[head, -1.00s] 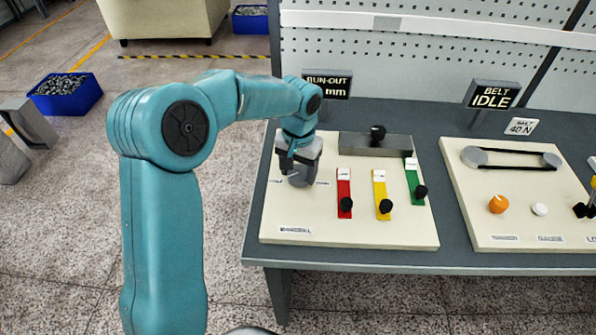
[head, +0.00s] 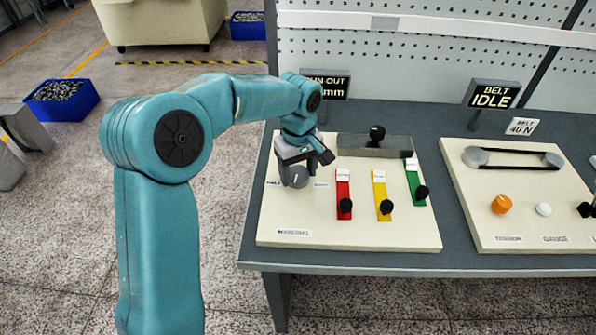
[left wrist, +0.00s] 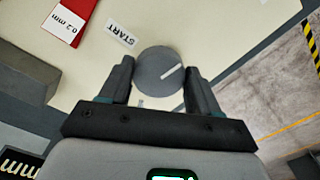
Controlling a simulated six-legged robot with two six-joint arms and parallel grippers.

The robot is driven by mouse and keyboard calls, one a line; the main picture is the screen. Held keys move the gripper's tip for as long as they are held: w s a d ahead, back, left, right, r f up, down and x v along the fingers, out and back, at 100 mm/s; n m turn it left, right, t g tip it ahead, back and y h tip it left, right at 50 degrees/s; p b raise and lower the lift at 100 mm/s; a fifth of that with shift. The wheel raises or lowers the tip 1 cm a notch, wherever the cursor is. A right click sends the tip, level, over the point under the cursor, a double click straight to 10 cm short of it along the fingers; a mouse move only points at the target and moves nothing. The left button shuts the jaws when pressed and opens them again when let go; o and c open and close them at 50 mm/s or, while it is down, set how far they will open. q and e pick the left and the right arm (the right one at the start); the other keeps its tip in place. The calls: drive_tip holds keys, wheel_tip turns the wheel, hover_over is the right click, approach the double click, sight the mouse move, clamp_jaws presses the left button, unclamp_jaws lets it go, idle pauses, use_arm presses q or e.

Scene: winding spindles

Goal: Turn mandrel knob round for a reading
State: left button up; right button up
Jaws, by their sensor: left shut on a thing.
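The mandrel knob (head: 295,177) is a round grey knob with a white line on top, at the left of the cream mandrel panel (head: 345,235). My left gripper (head: 297,168) comes down over it from behind. In the left wrist view the knob (left wrist: 158,72) sits between the two dark fingers (left wrist: 160,82), which are shut on its sides. Its white line points to the upper right there, away from the START label (left wrist: 120,35). The run-out display (head: 330,86) is partly hidden by my arm; "mm" shows, but the number is not readable. My right gripper is not in view.
Red (head: 343,190), yellow (head: 380,190) and green (head: 414,182) strips with black knobs stand right of the mandrel knob. A grey block (head: 365,146) with a black knob lies behind them. The belt panel (head: 520,225) is further right; its display (head: 492,94) reads IDLE.

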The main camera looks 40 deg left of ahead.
sight(299, 174)
use_arm(q)
drive_tip(key=shift+w+a+r+n, duration=0.1)
drive_tip(key=shift+w+r+n, duration=0.1)
drive_tip(key=shift+n, duration=0.6)
drive_tip(key=o, duration=1.1)
drive_tip(key=shift+c, duration=0.2)
drive_tip(key=shift+s, duration=0.1)
drive_tip(key=shift+f, duration=0.1)
wheel_tip(299, 174, up, 16)
drive_tip(key=p, duration=0.1)
drive_tip(key=shift+r+p, duration=0.2)
drive_tip(key=shift+p, duration=0.15)
